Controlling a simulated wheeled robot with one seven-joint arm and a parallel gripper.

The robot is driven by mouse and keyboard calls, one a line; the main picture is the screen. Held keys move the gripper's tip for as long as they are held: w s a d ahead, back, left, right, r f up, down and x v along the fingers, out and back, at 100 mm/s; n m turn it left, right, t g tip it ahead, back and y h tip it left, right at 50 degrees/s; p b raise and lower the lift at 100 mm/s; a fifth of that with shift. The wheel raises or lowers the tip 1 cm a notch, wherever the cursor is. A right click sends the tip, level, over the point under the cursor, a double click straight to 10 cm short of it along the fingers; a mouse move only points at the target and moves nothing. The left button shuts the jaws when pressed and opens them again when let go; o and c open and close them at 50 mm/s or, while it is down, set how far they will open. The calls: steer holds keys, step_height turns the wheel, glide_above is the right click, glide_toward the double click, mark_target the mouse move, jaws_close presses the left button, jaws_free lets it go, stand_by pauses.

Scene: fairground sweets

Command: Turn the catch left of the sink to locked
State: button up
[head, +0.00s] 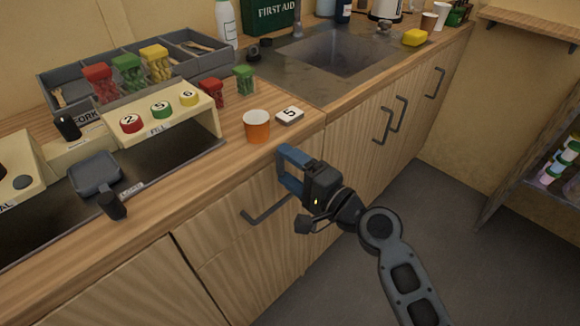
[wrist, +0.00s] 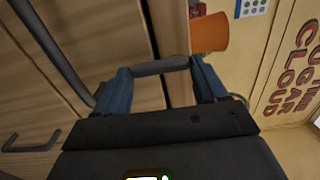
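My gripper (head: 281,166) is at the counter's front edge, in front of the cabinet face left of the sink (head: 345,55). Its two blue fingers stand well apart. In the wrist view a dark grey bar (wrist: 160,66) spans the gap between the fingertips (wrist: 161,68); it may be the catch, but I cannot tell whether the fingers touch it. In the head view the fingers hide that spot. No locked mark is readable. A small black round thing (head: 253,52) sits on the counter beside the sink; I cannot tell what it is.
A drawer handle (head: 267,215) sticks out below left. More handles (head: 383,125) are on the right cabinet doors. The floor (head: 440,220) is clear.

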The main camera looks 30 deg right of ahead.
steer(key=o, duration=0.4)
steer(key=shift+c, duration=0.2)
steer(key=b+v, duration=0.1)
steer(key=v, duration=0.6)
steer(key=shift+s+b, duration=0.3)
steer(key=shift+s, duration=0.05)
steer(key=s+f+n+g+h, duration=0.1)
steer(key=s+f+n+h, duration=0.2)
steer(key=s, duration=0.6)
steer(key=s+f+n+g+h, duration=0.2)
steer(key=s+f, duration=0.2)
steer(key=s, duration=0.5)
steer(key=s+r+n, duration=0.4)
steer(key=s, duration=0.3)
steer(key=s+a+r+n, duration=0.1)
steer(key=s+r+n, duration=0.3)
steer(key=s, duration=0.3)
steer(key=shift+s+r+n+t+h, duration=0.3)
steer(key=shift+s+n, duration=0.05)
steer(key=shift+n, duration=0.45)
